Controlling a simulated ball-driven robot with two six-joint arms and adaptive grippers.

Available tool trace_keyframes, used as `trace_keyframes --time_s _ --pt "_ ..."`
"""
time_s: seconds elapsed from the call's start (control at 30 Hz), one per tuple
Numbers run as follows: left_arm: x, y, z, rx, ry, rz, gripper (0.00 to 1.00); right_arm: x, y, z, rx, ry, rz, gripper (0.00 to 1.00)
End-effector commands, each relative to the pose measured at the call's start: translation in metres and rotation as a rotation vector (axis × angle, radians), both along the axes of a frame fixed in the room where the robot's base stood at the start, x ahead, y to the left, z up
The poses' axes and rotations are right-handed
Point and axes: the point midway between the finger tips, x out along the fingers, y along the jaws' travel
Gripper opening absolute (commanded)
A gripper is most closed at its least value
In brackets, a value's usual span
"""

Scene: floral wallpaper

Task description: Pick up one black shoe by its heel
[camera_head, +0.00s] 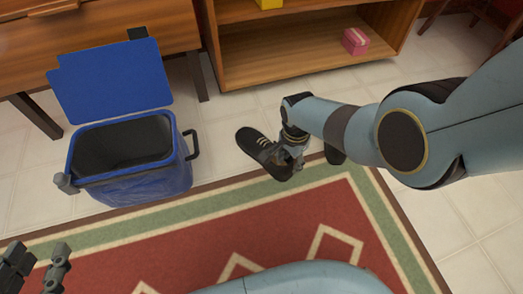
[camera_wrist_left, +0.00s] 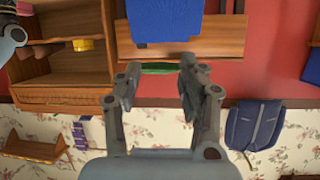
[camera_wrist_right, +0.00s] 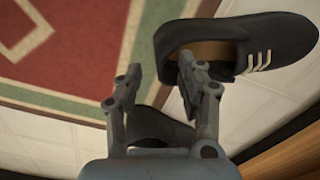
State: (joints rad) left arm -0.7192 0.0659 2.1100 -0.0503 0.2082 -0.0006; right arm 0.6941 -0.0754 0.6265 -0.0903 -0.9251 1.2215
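A black shoe (camera_head: 252,139) with pale laces lies beside the blue bin, near the rug's edge. My right gripper (camera_head: 290,150) is at its heel end. In the right wrist view, the same shoe (camera_wrist_right: 275,30) fills the upper right, its brown inside showing. My right gripper (camera_wrist_right: 160,75) is open there, with the heel's rear edge seen between its fingertips and one finger overlapping the shoe opening. I cannot tell if they touch. A second dark shoe (camera_wrist_right: 160,127) shows partly behind the fingers. My left gripper (camera_head: 40,262) is open and empty, far from the shoes.
A blue bin (camera_head: 183,170) with its lid raised stands left of the shoe. A wooden shelf (camera_head: 285,58) with a pink box (camera_head: 355,41) is behind. A red and green rug (camera_head: 200,245) covers the floor in front. Pale tiles (camera_head: 222,118) are clear between bin and shoe.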

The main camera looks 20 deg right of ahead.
Motion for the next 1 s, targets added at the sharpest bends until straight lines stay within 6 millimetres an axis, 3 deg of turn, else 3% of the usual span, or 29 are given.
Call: trace_keyframes --time_s 0.2,0.4,0.73,1.0 --pt "0.033 -0.004 0.039 0.001 -0.183 -0.020 0.40 -0.001 0.000 -0.011 0.000 0.002 0.000 0.38" --pt "0.051 -0.007 0.068 0.001 -0.308 -0.034 0.40 -0.001 0.000 -0.016 0.000 0.001 0.000 0.38" --pt "0.055 -0.008 0.077 0.001 -0.340 -0.037 0.40 0.000 0.000 -0.016 0.000 0.000 0.000 0.38" --pt "0.054 -0.008 0.077 0.001 -0.338 -0.037 0.40 0.000 0.000 -0.016 0.000 0.000 0.000 0.04"
